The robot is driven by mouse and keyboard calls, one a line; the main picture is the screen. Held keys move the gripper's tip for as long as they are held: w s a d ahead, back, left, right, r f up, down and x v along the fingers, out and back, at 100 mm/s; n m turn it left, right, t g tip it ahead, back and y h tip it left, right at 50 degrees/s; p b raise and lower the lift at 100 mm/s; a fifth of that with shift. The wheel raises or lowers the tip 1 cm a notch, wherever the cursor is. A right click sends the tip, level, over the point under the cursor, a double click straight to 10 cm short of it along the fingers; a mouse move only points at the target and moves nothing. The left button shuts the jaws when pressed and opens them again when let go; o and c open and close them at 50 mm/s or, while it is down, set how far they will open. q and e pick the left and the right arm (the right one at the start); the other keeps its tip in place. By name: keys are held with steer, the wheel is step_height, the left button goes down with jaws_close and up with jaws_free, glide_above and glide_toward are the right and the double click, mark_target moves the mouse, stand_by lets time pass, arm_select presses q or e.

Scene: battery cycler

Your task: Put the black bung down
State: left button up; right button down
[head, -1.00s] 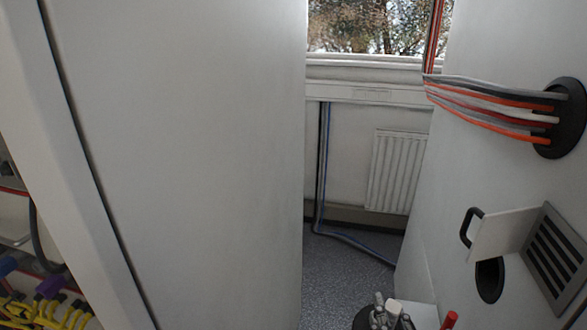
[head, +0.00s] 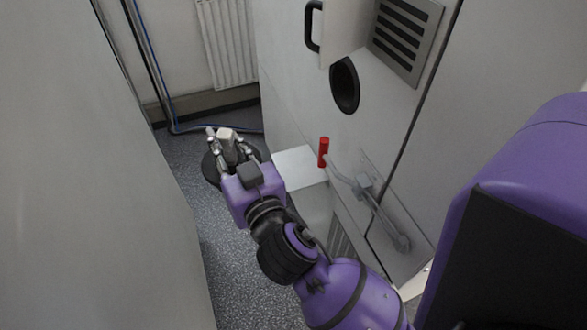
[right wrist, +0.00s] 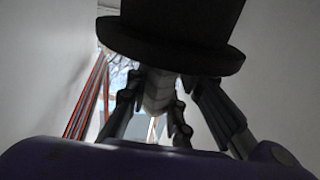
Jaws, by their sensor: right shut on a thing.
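The black bung (head: 209,170) is held in my right gripper (head: 225,146), which is shut on it. In the head view only part of its dark round flange shows, behind and below the fingers. In the right wrist view the bung (right wrist: 182,32) fills the top, with its wide flange facing the fingers. The gripper is over the grey floor gap, left of a small white ledge (head: 296,168) and apart from it. My left gripper is not in view.
A white cabinet wall on the right has a dark oval hole (head: 345,86), an open flap with a black handle (head: 313,27) and a vent grille (head: 404,36). A red-handled lever (head: 323,152) stands by the ledge. A pale panel (head: 95,190) bounds the left.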

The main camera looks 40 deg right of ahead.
arm_select(q)
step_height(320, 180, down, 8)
steer(key=b, duration=0.9)
arm_select(e)
steer(key=w+f+m+g+h+b, duration=0.3)
steer(key=w+f+m+h, duration=0.45)
steer(key=w, duration=0.65)
steer(key=s+d+f+g+h+p, duration=0.1)
steer(key=s+d+h+p, duration=0.15)
steer(key=d, duration=0.85)
steer(key=s+d+f+g+h+p, duration=0.1)
steer(key=s+d+f+p, duration=0.2)
steer(key=d, duration=0.8)
arm_select(q)
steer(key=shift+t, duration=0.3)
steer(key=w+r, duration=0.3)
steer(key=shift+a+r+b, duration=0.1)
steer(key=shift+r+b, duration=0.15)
steer(key=shift+b, duration=0.05)
arm_select(e)
step_height(320, 180, down, 6)
steer(key=shift+s+d, duration=0.3)
steer(key=shift+f, duration=0.15)
steer(key=shift+f, duration=0.15)
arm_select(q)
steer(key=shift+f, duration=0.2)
arm_select(e)
steer(key=c, duration=1.5)
jaws_free()
steer(key=shift+c, duration=0.2)
